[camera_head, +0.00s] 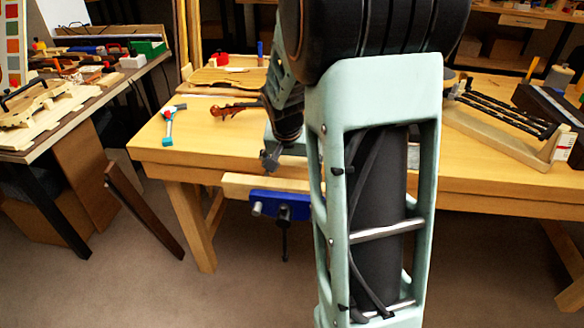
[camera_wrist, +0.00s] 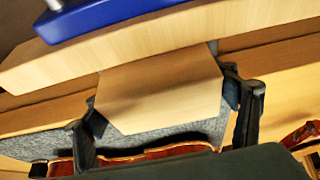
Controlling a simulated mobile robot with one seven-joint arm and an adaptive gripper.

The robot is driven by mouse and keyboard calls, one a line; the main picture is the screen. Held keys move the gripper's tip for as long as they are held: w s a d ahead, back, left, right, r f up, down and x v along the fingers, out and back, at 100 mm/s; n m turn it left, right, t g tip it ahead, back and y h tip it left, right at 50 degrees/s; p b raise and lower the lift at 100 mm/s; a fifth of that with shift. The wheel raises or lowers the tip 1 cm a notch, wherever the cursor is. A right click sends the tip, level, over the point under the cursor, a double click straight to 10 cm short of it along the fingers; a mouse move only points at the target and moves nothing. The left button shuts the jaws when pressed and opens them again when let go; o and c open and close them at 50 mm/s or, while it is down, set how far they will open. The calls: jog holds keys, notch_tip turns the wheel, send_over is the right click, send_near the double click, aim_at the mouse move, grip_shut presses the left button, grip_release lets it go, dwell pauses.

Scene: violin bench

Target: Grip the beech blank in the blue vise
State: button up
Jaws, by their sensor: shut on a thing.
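The blue vise (camera_head: 284,205) is on the front edge of the workbench, with a pale wooden jaw (camera_head: 262,186) above its blue body. In the wrist view the blue vise (camera_wrist: 120,12) is at the top, and its wooden jaw (camera_wrist: 60,62) runs across below it. The beech blank (camera_wrist: 160,88) is a pale block between my two fingers. My gripper (camera_wrist: 164,98) is shut on it from both sides. The blank's upper edge meets the wooden jaw's edge in the picture; I cannot tell whether it is between the jaws or above them. In the head view my gripper (camera_head: 271,158) is over the vise, and the blank is hidden.
A hammer (camera_head: 169,124) and a violin scroll (camera_head: 235,109) lie on the workbench (camera_head: 205,140) to the left. A wooden frame with black rods (camera_head: 510,115) is on the right. A grey surface (camera_wrist: 160,142) lies beyond the blank. A second bench stands at far left.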

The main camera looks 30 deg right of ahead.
jog(key=o, duration=1.5)
jog(key=shift+o, duration=0.2)
jog(key=v, duration=1.2)
jog(key=shift+w+r, duration=0.1)
